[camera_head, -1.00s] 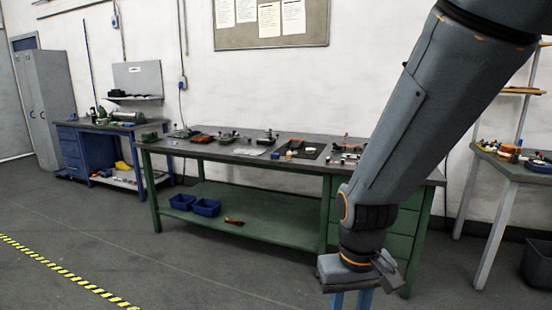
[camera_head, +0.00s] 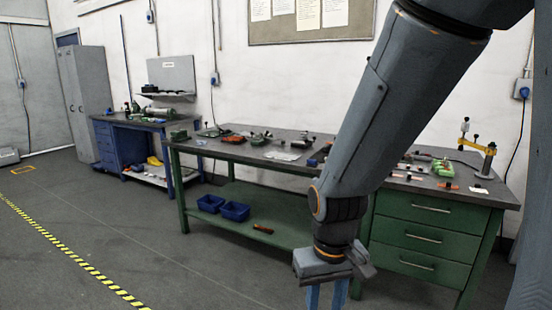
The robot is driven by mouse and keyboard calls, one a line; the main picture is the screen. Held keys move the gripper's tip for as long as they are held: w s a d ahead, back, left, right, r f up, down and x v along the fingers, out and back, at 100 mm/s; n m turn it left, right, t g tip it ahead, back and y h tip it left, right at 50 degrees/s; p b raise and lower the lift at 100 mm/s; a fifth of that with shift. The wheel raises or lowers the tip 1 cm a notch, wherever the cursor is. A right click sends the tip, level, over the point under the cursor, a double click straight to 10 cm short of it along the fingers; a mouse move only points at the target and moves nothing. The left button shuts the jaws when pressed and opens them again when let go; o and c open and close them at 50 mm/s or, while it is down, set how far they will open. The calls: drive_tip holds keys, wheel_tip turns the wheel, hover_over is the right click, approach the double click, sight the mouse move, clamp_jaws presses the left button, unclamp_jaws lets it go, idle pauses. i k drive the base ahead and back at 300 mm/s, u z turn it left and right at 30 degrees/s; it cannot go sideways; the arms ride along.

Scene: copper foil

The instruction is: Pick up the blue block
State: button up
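A small dark blue piece (camera_head: 312,163) lies on the grey top of the long green workbench (camera_head: 225,151), just left of my arm. It is too small to tell for sure that it is the blue block. My gripper (camera_head: 327,297) hangs downward at the bottom of the view, in front of the bench and below its top. Its two blue fingers are apart with a gap between them and nothing seen in it. The fingertips are cut off by the frame edge. My arm hides part of the bench top.
Several small parts lie along the bench top, with a yellow stand (camera_head: 480,149) at its right end. Green drawers (camera_head: 424,237) are under the right side. Blue bins (camera_head: 235,212) sit on the lower shelf. The floor (camera_head: 100,230) on the left is open.

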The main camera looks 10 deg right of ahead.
sight(313, 163)
drive_tip(key=u, duration=0.2)
drive_tip(key=i, duration=2)
drive_tip(key=z, duration=0.55)
drive_tip(key=i, duration=1.1)
drive_tip(key=z, duration=0.45)
